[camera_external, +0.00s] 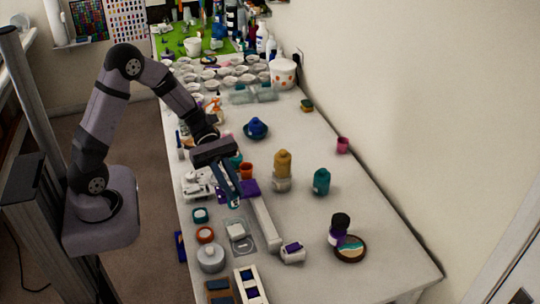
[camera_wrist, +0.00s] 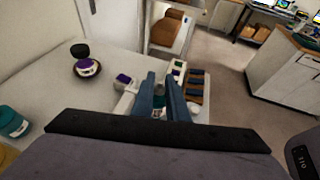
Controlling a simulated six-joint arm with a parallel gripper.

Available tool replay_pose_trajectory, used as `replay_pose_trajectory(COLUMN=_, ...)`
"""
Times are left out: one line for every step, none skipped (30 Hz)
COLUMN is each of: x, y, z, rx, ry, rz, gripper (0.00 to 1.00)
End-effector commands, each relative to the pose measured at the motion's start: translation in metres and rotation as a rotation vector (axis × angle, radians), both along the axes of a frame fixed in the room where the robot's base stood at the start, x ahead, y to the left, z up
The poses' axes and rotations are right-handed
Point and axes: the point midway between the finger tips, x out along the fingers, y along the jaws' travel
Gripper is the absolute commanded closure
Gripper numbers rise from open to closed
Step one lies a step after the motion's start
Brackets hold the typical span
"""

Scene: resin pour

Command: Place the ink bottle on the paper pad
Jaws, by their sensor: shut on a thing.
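My gripper (camera_external: 235,203) points down over the near left part of the table, its blue fingers close together. It is shut on a small teal-and-white thing (camera_external: 236,204), mostly hidden by the fingers; I cannot tell if this is the ink bottle. In the wrist view a bit of it shows low between the fingers (camera_wrist: 160,88). No paper pad is clearly identifiable; a flat purple piece (camera_external: 250,187) lies beside the gripper.
A long white bar (camera_external: 264,222) runs right of my gripper to a white block with a purple top (camera_external: 292,252). A clear tray (camera_external: 241,247), a grey round jar (camera_external: 210,258) and a teal bottle (camera_external: 321,182) stand nearby. The table's right middle is fairly clear.

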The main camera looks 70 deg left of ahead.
Motion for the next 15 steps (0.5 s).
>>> replay_pose_trajectory(x=0.000, y=0.000, z=-0.002, rx=-0.001, ry=0.002, rz=0.001, gripper=1.00)
replay_pose_trajectory(x=0.000, y=0.000, z=-0.004, rx=-0.002, ry=0.002, rz=0.001, gripper=1.00)
replay_pose_trajectory(x=0.000, y=0.000, z=-0.007, rx=-0.002, ry=0.002, rz=0.001, gripper=1.00)
replay_pose_trajectory(x=0.000, y=0.000, z=-0.009, rx=-0.002, ry=0.003, rz=0.002, gripper=1.00)
replay_pose_trajectory(x=0.000, y=0.000, z=-0.013, rx=-0.003, ry=0.005, rz=0.002, gripper=1.00)
replay_pose_trajectory(x=0.000, y=0.000, z=-0.018, rx=-0.003, ry=0.005, rz=0.002, gripper=1.00)
replay_pose_trajectory(x=0.000, y=0.000, z=-0.022, rx=-0.003, ry=0.006, rz=0.003, gripper=1.00)
replay_pose_trajectory(x=0.000, y=0.000, z=-0.027, rx=-0.002, ry=0.006, rz=0.003, gripper=1.00)
replay_pose_trajectory(x=0.000, y=0.000, z=-0.032, rx=-0.003, ry=0.006, rz=0.003, gripper=1.00)
replay_pose_trajectory(x=0.000, y=0.000, z=-0.036, rx=-0.003, ry=0.006, rz=0.003, gripper=1.00)
replay_pose_trajectory(x=0.000, y=0.000, z=-0.040, rx=-0.003, ry=0.005, rz=0.002, gripper=1.00)
replay_pose_trajectory(x=0.000, y=0.000, z=-0.044, rx=-0.003, ry=0.005, rz=0.003, gripper=1.00)
replay_pose_trajectory(x=0.000, y=0.000, z=-0.047, rx=-0.002, ry=0.005, rz=0.003, gripper=1.00)
replay_pose_trajectory(x=0.000, y=0.000, z=-0.050, rx=-0.002, ry=0.004, rz=0.003, gripper=1.00)
replay_pose_trajectory(x=0.000, y=0.000, z=-0.053, rx=-0.002, ry=0.004, rz=0.004, gripper=1.00)
